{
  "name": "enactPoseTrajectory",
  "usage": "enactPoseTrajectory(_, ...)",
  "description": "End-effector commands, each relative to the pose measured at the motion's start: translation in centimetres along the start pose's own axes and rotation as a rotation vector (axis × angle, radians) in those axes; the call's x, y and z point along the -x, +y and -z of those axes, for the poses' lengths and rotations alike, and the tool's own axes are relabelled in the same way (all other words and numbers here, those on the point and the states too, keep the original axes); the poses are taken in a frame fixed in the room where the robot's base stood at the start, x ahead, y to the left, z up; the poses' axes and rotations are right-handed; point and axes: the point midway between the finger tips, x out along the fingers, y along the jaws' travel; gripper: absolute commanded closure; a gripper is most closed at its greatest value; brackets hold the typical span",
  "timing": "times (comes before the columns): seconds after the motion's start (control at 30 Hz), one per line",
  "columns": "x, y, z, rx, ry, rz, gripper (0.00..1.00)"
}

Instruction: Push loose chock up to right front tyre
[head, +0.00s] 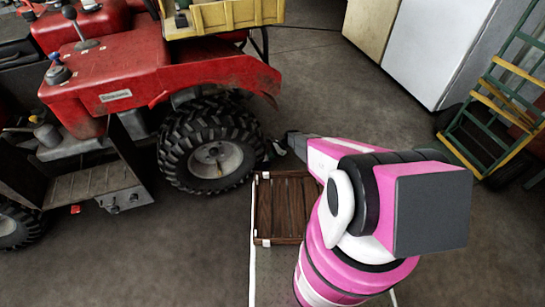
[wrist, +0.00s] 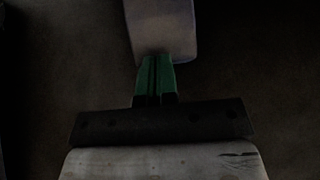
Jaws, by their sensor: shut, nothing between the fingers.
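A black knobbly tyre (head: 210,145) with a pale hub is under the red vehicle, left of my gripper (head: 285,144) in the head view. I cannot tell from the picture which corner of the vehicle it is. In the wrist view my gripper (wrist: 155,72) has its green fingers shut together, with nothing between them. A grey block, likely the loose chock (wrist: 162,28), lies right at the fingertips. I cannot tell whether they touch it. In the head view the chock is too small and dark among the gripper parts to make out clearly.
The red vehicle (head: 130,75) fills the left, with a step (head: 95,185) and a second tyre (head: 14,226) at lower left. A wooden slatted crate (head: 264,210) is below my arm. White cabinets (head: 425,50) and a green-yellow hand truck (head: 490,115) stand right. Open floor lies behind.

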Motion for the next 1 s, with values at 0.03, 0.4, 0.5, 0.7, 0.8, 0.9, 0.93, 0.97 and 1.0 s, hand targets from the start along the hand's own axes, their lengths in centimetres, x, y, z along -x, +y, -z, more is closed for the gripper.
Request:
enactPoseTrajectory(0.03,0.0,0.0,0.1,0.0,0.001,0.0,1.0)
enactPoseTrajectory(0.4,2.2,0.3,2.3,0.001,0.0,0.0,1.0)
enactPoseTrajectory(0.5,4.4,0.5,2.2,0.002,0.0,0.0,1.0)
enactPoseTrajectory(0.7,8.5,0.4,2.1,0.002,0.0,0.0,1.0)
enactPoseTrajectory(0.8,10.0,0.4,2.2,0.002,0.001,-0.001,1.0)
enactPoseTrajectory(0.9,11.2,0.4,2.2,0.002,0.0,-0.002,1.0)
enactPoseTrajectory(0.93,11.4,0.4,2.2,0.002,0.0,-0.002,1.0)
enactPoseTrajectory(0.97,11.7,0.4,2.2,0.002,0.0,-0.002,1.0)
enactPoseTrajectory(1.0,11.9,0.4,2.2,0.002,0.0,-0.002,1.0)
